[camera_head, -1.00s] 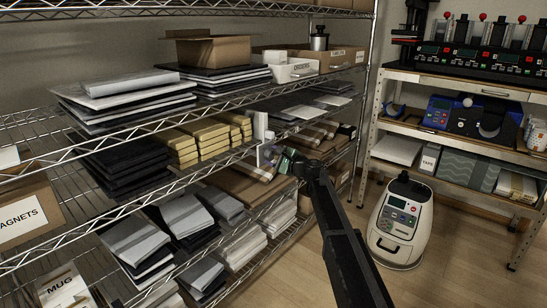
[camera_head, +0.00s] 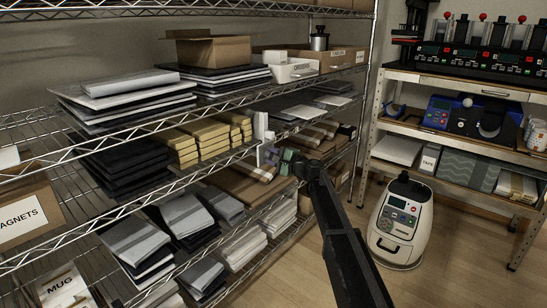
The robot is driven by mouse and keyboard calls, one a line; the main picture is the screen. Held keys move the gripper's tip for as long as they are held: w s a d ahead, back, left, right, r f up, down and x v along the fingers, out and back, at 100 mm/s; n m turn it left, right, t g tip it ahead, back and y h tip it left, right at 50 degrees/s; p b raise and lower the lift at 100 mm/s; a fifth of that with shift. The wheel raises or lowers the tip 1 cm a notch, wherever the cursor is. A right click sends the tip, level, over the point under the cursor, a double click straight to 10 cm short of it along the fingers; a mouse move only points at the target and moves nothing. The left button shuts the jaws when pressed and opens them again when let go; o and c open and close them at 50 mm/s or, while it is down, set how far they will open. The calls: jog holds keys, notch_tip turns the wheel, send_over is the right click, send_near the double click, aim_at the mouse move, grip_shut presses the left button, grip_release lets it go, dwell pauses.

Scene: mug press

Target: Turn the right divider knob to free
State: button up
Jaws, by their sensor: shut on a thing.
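My gripper (camera_head: 283,161) is at the front edge of the middle shelf, at the end of my dark arm reaching in from lower right. It is shut on the divider knob (camera_head: 270,155), which is small and mostly covered by the fingers. The knob is at the lower front of a white upright divider (camera_head: 260,126), right of the gold boxes. The knob's marking and exact angle are too small to read.
Gold boxes (camera_head: 203,138) stand left of the divider, and brown wrapped packs (camera_head: 313,133) lie to its right. Grey and black packs (camera_head: 184,215) fill the shelf below. A white machine (camera_head: 399,222) stands on the floor at right. The aisle floor (camera_head: 330,265) is otherwise clear.

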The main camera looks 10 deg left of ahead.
jog(key=n, duration=1)
jog(key=shift+n, duration=0.3)
dwell(0.4)
jog(key=o, duration=0.9)
jog(key=v, duration=1)
jog(key=shift+s+d, duration=0.3)
jog(key=shift+s, duration=0.05)
